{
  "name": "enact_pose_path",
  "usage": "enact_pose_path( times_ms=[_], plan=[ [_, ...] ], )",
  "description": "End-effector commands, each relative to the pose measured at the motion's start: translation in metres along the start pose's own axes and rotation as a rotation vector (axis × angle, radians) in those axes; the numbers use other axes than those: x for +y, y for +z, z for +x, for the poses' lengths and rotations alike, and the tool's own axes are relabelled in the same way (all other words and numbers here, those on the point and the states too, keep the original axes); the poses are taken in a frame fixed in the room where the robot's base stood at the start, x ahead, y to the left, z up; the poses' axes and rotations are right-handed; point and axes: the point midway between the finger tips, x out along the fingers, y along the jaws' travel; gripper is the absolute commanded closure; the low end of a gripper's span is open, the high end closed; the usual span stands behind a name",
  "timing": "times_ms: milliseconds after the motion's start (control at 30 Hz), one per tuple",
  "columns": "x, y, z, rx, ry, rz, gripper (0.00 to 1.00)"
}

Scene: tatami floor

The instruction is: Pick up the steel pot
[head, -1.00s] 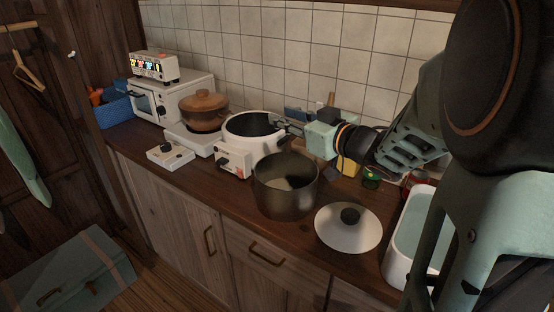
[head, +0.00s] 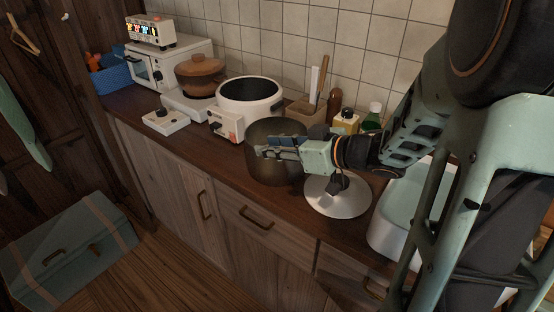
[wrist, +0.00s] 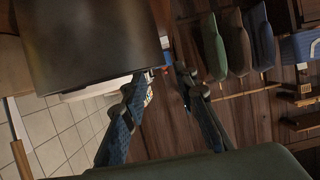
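The steel pot (head: 268,172) is a dark, round, deep pot standing upright on the wooden counter. My gripper (head: 264,147) is in front of it in the head view and hides part of its upper wall and rim. In the wrist view the pot (wrist: 90,45) fills the upper left, to the left of the fingers. My gripper (wrist: 158,80) is open there, with a gap between its fingertips and nothing between them. The pot is not between the fingers. Whether a finger touches its wall I cannot tell.
A pale lid (head: 337,203) with a dark knob lies right of the pot, beneath my wrist. A white cooker (head: 249,93) stands just behind left. A utensil box (head: 305,112) and bottles (head: 346,122) stand behind. A white basin (head: 398,215) is at right.

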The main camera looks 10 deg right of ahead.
Motion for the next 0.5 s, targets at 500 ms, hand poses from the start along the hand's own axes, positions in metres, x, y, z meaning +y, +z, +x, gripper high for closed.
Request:
enact_pose_path(
  times_ms=[500],
  plan=[
    [-0.002,0.011,0.049,0.0,0.001,0.0,0.73]
  ],
)
